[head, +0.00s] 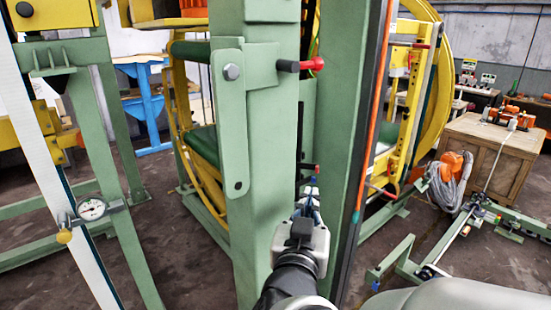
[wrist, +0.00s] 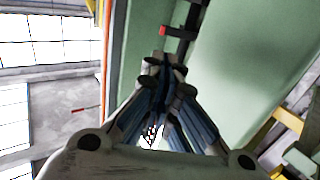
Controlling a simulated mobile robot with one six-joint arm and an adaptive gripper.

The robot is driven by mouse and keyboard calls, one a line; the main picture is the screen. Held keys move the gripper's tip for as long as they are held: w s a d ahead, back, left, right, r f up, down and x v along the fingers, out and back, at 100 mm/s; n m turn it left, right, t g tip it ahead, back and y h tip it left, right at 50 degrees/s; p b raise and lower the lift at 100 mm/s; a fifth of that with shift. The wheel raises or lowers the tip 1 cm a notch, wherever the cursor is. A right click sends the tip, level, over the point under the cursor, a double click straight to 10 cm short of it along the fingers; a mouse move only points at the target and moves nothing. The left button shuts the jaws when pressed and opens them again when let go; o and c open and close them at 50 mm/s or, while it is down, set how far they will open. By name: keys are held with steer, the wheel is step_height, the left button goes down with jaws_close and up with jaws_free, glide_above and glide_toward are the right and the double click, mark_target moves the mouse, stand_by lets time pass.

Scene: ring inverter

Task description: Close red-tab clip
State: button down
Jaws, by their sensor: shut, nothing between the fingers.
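My gripper (head: 308,195) is in front of the green upright, low at the centre of the head view. In the wrist view its fingers (wrist: 165,70) meet at the tips, shut and empty. A small red tab (head: 317,169) shows just above the fingertips in the head view. In the wrist view a black clip (wrist: 181,33) with a red tip (wrist: 163,31) sits just beyond the fingertips, apart from them in the picture. I cannot tell whether the two red parts are the same one. The clip's far end is out of frame.
A green post (head: 255,150) carries a black pin with a red end (head: 306,65), higher up. A second green upright (head: 345,150) stands to the right. Yellow rings (head: 440,60) are behind. A wooden cabinet (head: 490,155) and green floor rails (head: 500,220) are at right.

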mark_target(316, 171)
steer(key=p+x, duration=0.4)
steer(key=x, duration=0.9)
steer(key=shift+w, duration=0.25)
steer(key=shift+w+d+n+t+y+b, duration=0.3)
steer(key=shift+d+n+y+b, duration=0.3)
steer(key=shift+y+b, duration=0.6)
steer(key=w+d+n+y+b, duration=0.2)
steer(key=w+b, duration=0.4)
steer(key=b, duration=0.3)
steer(key=shift+d+b, duration=0.4)
steer(key=shift+d, duration=0.1)
steer(key=shift+w, duration=0.2)
steer(key=shift+f, duration=0.1)
